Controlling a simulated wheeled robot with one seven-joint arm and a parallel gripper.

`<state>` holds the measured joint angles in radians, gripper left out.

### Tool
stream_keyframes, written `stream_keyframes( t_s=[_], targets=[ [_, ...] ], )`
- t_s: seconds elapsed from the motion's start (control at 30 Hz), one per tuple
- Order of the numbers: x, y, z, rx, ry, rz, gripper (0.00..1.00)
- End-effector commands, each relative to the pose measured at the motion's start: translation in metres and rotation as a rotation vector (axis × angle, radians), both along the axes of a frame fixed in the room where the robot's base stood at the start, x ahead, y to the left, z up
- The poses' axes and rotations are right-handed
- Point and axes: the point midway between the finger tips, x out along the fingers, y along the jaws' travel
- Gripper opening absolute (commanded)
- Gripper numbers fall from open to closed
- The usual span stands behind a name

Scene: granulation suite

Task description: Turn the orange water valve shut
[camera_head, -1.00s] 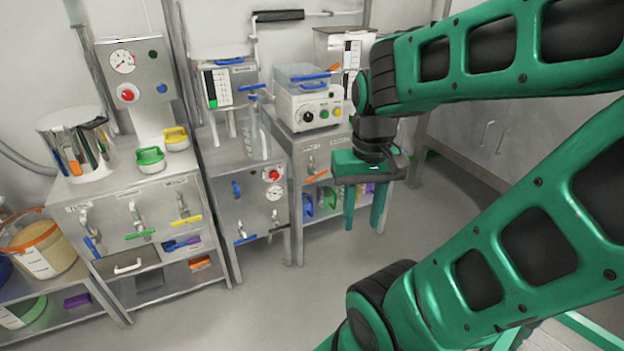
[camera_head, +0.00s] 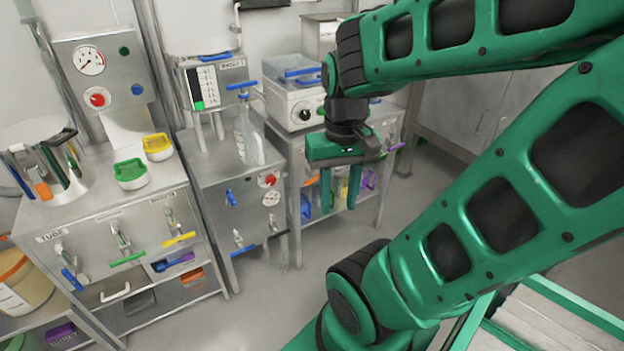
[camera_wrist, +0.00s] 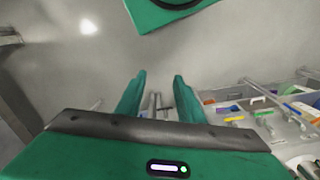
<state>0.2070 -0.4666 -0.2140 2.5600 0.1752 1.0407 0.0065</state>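A small piece of an orange handle (camera_head: 310,181) shows in the head view on the front of the right-hand steel bench, just left of my gripper. My gripper and its fingers cover the rest of it, so I cannot tell how the handle is turned. My gripper (camera_head: 340,188) points down in front of that bench, with its two green fingers apart and nothing between them. The wrist view also shows my gripper (camera_wrist: 159,85) open and empty, over grey floor. I cannot make out the orange valve in the wrist view.
Other taps with a blue handle (camera_head: 72,280), a green handle (camera_head: 128,258) and a yellow handle (camera_head: 179,239) are on the left bench. A clear bottle (camera_head: 246,138) stands on the middle bench. Grey floor (camera_head: 235,320) lies open in front of the benches.

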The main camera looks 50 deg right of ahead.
Motion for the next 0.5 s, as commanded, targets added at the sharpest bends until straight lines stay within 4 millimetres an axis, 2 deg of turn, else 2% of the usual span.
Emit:
stream_keyframes(
  t_s=[0.13, 0.2, 0.27, 0.37, 0.5],
  targets=[
    [0.000, 0.000, 0.000, 0.000, 0.000, 0.000, 0.34],
    [-0.010, 0.000, 0.004, 0.000, -0.013, 0.004, 0.34],
    [-0.007, -0.002, 0.003, 0.000, -0.012, 0.010, 0.34],
    [0.008, -0.007, -0.004, 0.001, -0.008, 0.038, 0.34],
    [0.039, -0.016, -0.021, 0.019, -0.009, 0.099, 0.34]
  ],
)
